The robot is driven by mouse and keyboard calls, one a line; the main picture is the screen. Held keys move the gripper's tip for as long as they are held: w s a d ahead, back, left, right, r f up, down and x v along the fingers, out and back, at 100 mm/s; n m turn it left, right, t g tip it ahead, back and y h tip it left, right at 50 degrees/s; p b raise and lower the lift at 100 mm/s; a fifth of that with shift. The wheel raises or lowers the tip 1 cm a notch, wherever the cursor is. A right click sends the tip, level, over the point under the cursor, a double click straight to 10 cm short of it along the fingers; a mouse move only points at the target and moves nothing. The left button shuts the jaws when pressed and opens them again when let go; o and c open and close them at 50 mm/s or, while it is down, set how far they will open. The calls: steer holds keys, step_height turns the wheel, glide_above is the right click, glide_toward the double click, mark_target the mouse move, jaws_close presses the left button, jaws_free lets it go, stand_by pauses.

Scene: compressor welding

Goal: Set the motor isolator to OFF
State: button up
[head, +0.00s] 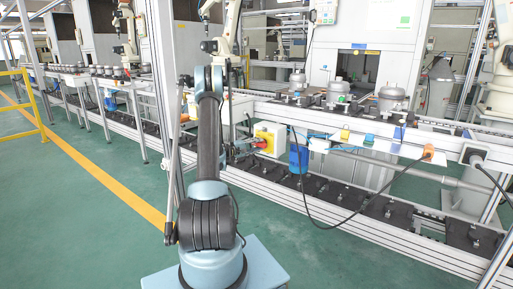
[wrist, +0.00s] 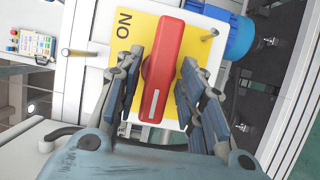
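The motor isolator has a yellow face plate (wrist: 133,58) with a red rotary handle (wrist: 163,68) on it. The "ON" label (wrist: 124,22) reads sideways at the plate's upper left in the wrist view. The handle runs roughly lengthwise in that view, slightly tilted, with a pale mark near its lower end. No OFF label is visible. My gripper (wrist: 164,66) has one finger on each side of the handle, open, with slim gaps beside it; contact is not clear. In the head view the isolator (head: 268,134) is on the line's near side, with my gripper (head: 240,149) at its left.
A blue cylinder (head: 298,158) stands right of the isolator. A black cable (head: 309,210) hangs in front of the conveyor frame (head: 350,220). Compressors (head: 392,98) sit on the line behind.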

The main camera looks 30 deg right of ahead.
steer(key=shift+a, duration=0.1)
steer(key=a, duration=1.2)
steer(key=shift+d+f, duration=0.1)
stand_by(0.5)
